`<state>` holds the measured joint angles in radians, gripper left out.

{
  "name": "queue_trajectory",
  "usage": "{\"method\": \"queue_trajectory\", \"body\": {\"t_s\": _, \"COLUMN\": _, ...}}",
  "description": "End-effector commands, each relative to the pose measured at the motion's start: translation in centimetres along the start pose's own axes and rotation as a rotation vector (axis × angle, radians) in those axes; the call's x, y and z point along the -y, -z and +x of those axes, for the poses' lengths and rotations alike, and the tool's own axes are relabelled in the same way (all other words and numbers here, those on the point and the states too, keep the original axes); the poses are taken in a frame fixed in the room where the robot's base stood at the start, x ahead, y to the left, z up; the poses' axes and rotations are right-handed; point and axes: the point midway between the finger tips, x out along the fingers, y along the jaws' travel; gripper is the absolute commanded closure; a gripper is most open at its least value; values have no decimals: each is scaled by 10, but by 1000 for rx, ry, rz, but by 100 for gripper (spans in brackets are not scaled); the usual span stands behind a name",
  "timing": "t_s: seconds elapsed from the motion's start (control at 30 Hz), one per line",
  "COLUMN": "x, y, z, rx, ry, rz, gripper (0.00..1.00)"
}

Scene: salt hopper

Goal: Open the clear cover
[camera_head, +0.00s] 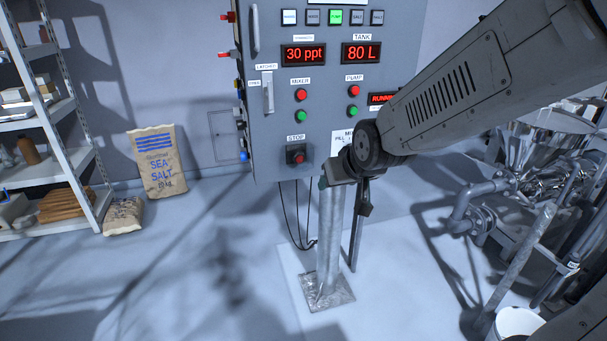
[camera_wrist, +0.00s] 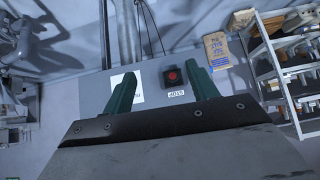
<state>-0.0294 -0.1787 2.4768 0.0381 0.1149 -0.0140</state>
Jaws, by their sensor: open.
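I cannot make out a clear cover for certain in either view. The grey control panel (camera_head: 335,125) stands on a metal post. It carries a red STOP button (camera_head: 296,154) in a dark housing low on its front. In the wrist view the STOP button (camera_wrist: 173,74) appears upside down between my fingers, apart from them. My gripper (camera_wrist: 158,72) is open and empty, its two green fingers spread. In the head view my arm reaches in from the right and its end is right of the STOP button, partly hiding a white label (camera_head: 343,140).
The panel also has displays reading 30 ppt (camera_head: 304,54) and 80 L (camera_head: 361,53), and a handle (camera_head: 268,92) at its left. A sea salt sack (camera_head: 157,162) and shelf (camera_head: 40,110) stand left. Piping (camera_head: 480,205) and a white bucket (camera_head: 517,322) are right. The middle floor is clear.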

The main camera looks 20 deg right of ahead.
Motion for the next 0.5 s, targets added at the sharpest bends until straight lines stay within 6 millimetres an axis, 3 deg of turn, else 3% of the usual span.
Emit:
{"method": "queue_trajectory", "body": {"t_s": 0.03, "x": 1, "y": 8, "z": 26, "rx": -52, "ry": 0, "rz": 2, "gripper": 42}}
{"method": "queue_trajectory", "body": {"t_s": 0.2, "x": 6, "y": 37, "z": 93, "rx": -289, "ry": 0, "rz": 2, "gripper": 42}}
{"method": "queue_trajectory", "body": {"t_s": 0.33, "x": 7, "y": 47, "z": 134, "rx": -467, "ry": -6, "rz": 0, "gripper": 42}}
{"method": "queue_trajectory", "body": {"t_s": 0.5, "x": 10, "y": 45, "z": 167, "rx": -669, "ry": -14, "rz": -5, "gripper": 42}}
